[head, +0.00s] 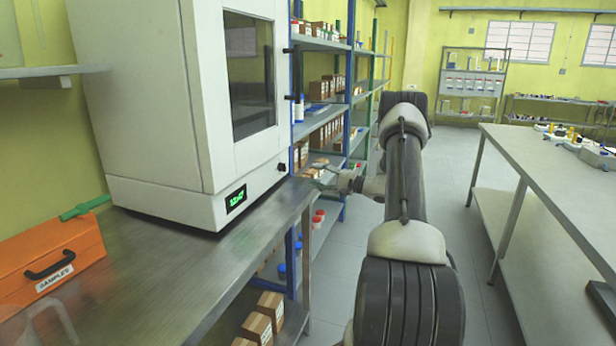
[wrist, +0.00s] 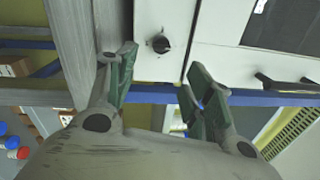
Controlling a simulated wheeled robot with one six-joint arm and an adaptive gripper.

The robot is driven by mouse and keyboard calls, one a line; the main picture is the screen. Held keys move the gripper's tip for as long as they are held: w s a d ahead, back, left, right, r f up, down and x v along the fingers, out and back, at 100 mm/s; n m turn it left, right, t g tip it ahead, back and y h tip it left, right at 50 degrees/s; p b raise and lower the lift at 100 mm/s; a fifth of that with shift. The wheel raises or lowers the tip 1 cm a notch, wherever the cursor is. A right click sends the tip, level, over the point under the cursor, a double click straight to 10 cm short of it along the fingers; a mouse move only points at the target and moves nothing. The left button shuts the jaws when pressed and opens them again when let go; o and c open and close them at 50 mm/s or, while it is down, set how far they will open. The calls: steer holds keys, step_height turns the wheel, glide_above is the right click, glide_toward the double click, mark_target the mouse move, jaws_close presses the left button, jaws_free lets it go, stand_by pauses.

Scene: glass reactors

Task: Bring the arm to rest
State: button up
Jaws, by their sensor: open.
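My arm (head: 405,180) stretches forward from the bottom of the head view. My gripper (head: 325,178) points left from its far end, near the corner of the steel bench and the front of the white oven. In the wrist view my gripper (wrist: 160,72) is open, its two green-padded fingers apart with nothing between them. Beyond the fingers are the oven's white front and its black knob (wrist: 161,44). No object is held.
The white oven (head: 150,110) stands on a steel bench (head: 190,265) at left, with an orange case (head: 50,265) labelled SAMPLES. Shelves (head: 318,44) with boxes and bottles stand behind my gripper. A long table (head: 560,165) is at right. The floor (head: 455,185) between is clear.

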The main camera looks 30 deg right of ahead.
steer(key=a+r, duration=0.1)
steer(key=a+r+n+g, duration=0.1)
steer(key=a, duration=0.1)
steer(key=a+r+g+y, duration=0.1)
steer(key=a, duration=0.1)
steer(key=shift+s+r, duration=0.25)
steer(key=shift+s, duration=0.15)
steer(key=s+a+r+n+g+h, duration=0.1)
steer(key=s+a+r+n+g, duration=0.3)
steer(key=s+a, duration=0.45)
steer(key=s+a+r+n+g+h, duration=0.2)
steer(key=s+a+r+g, duration=0.35)
steer(key=s+a, duration=0.35)
steer(key=s+r+n+h, duration=0.1)
steer(key=s+h, duration=0.2)
steer(key=s, duration=0.5)
steer(key=s+d+r+n+h, duration=0.1)
steer(key=s+n+h, duration=0.1)
steer(key=s, duration=0.6)
steer(key=s+r+n+h, duration=0.1)
steer(key=s+h, duration=0.3)
steer(key=s, duration=0.4)
steer(key=shift+s+d+r+n+t+h, duration=0.2)
steer(key=shift+s+n+t+h, duration=0.2)
steer(key=shift+n, duration=0.3)
